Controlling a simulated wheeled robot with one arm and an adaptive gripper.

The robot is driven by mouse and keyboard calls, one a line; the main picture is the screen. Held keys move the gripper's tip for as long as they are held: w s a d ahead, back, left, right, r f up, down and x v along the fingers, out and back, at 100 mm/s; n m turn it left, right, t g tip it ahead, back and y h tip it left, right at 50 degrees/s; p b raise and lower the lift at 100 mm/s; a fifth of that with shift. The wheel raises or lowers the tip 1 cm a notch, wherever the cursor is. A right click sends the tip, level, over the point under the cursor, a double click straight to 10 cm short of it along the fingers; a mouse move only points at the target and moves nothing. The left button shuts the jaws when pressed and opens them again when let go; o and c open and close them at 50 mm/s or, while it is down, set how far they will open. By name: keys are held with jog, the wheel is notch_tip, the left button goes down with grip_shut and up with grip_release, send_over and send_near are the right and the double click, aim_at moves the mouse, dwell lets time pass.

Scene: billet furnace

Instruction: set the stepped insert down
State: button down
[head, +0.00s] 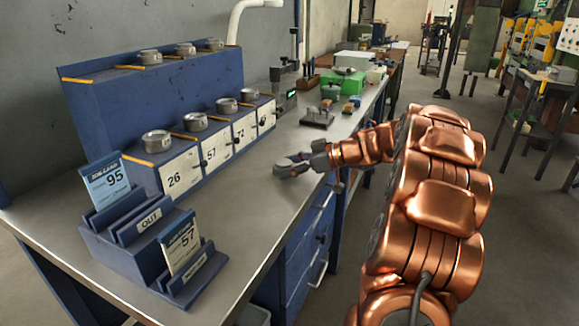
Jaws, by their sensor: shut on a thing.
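My gripper (288,167) is low over the bare grey bench top, right of the blue rack. Its jaws are shut on a small dark grey piece, taken as the stepped insert. Jaws and piece look alike at this size, so its shape and steps cannot be made out. I cannot tell whether it touches the bench top. My arm reaches in from the lower right.
A blue card holder (128,250) stands at front left. A small fixture (317,119) stands behind my gripper. The bench top (245,205) in front is clear.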

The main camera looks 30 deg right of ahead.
jog(key=shift+f, duration=0.1)
jog(key=shift+c, duration=1.2)
grip_release()
